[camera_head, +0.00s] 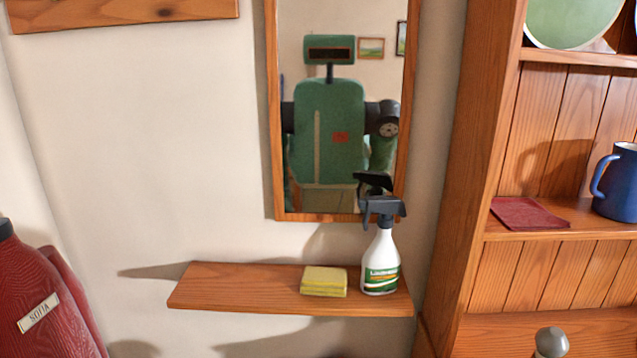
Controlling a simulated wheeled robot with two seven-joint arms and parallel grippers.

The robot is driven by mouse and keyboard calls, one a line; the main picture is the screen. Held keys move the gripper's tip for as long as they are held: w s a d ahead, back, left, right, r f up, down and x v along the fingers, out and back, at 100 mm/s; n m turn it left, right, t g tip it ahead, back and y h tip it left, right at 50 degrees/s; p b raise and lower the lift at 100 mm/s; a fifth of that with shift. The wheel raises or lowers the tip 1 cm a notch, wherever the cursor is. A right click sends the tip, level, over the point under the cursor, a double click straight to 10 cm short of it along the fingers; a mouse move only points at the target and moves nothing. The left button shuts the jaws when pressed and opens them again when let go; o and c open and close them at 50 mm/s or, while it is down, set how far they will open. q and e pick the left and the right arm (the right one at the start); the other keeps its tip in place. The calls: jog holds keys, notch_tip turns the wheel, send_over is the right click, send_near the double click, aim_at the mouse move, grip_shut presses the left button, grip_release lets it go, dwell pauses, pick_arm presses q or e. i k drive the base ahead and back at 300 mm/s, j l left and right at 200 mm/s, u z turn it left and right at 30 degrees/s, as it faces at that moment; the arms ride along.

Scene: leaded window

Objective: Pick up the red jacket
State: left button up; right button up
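The red jacket (50,305) is at the lower left and is cut off by the left and bottom edges of the picture. It has a ribbed-looking red surface and a pale name tag (38,313) with dark letters, which seem to read "SOFIA". A dark piece (5,229) shows at its top by the left edge. I cannot see what holds the jacket up. Neither of my grippers is in view. The mirror (344,110) reflects my green head and body, but no gripper can be made out in it.
A wooden shelf (230,287) below the mirror holds a yellow sponge (324,281) and a white spray bottle (381,262). A wooden dresser at right holds a blue mug (618,183), a red cloth (528,214) and a green plate (574,20). A grey knob-like thing (551,342) shows at the bottom.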

aim_at(46, 312)
jog(key=u, duration=1.65)
